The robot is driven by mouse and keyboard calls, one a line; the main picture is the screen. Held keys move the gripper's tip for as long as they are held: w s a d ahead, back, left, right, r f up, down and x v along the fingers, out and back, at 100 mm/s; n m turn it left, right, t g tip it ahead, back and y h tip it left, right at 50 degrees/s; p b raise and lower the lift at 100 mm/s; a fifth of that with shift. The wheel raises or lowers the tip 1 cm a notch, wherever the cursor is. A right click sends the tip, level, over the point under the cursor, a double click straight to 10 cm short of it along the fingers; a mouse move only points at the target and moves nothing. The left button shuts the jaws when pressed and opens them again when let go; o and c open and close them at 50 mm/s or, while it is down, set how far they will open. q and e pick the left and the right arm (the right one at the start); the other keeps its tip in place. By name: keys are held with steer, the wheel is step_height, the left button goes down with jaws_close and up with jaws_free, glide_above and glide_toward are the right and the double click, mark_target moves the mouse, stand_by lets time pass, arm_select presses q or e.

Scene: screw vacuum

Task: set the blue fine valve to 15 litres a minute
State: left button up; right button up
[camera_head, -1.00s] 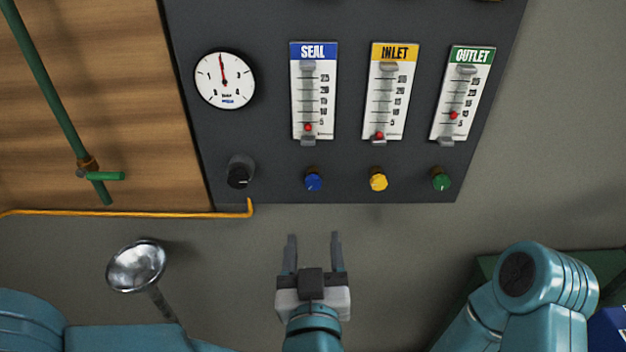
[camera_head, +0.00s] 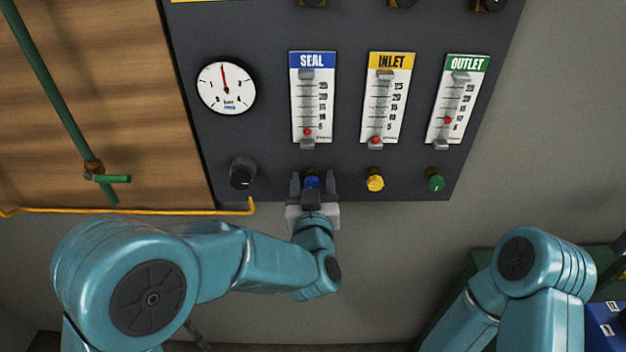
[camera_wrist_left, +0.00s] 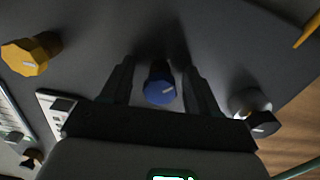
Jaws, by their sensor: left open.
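The blue fine valve (camera_head: 312,182) is a small knob on the dark panel below the SEAL flow meter (camera_head: 313,98). The meter's red ball sits low, just under the 5 mark. My left gripper (camera_head: 313,180) is open, with one finger on each side of the blue knob. My right gripper is out of view.
A yellow knob (camera_head: 375,182) and a green knob (camera_head: 435,182) sit to the right, under the INLET (camera_head: 387,98) and OUTLET (camera_head: 457,100) meters. A black knob (camera_head: 242,174) sits left, below a round gauge (camera_head: 226,88). An orange pipe (camera_head: 130,211) runs along the lower left.

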arm_select(q)
steer(key=shift+s+r, duration=0.1)
steer(key=c, duration=1)
steer(key=shift+f+b, duration=0.2)
steer(key=shift+b, duration=0.3)
steer(key=n+b, duration=0.8)
steer(key=b, duration=0.4)
steer(key=shift+d+f, duration=0.1)
steer(key=shift+n+b, duration=1.1)
steer(key=shift+r+n+b, duration=0.3)
steer(key=shift+n+b, duration=0.3)
steer(key=shift+n, duration=0.2)
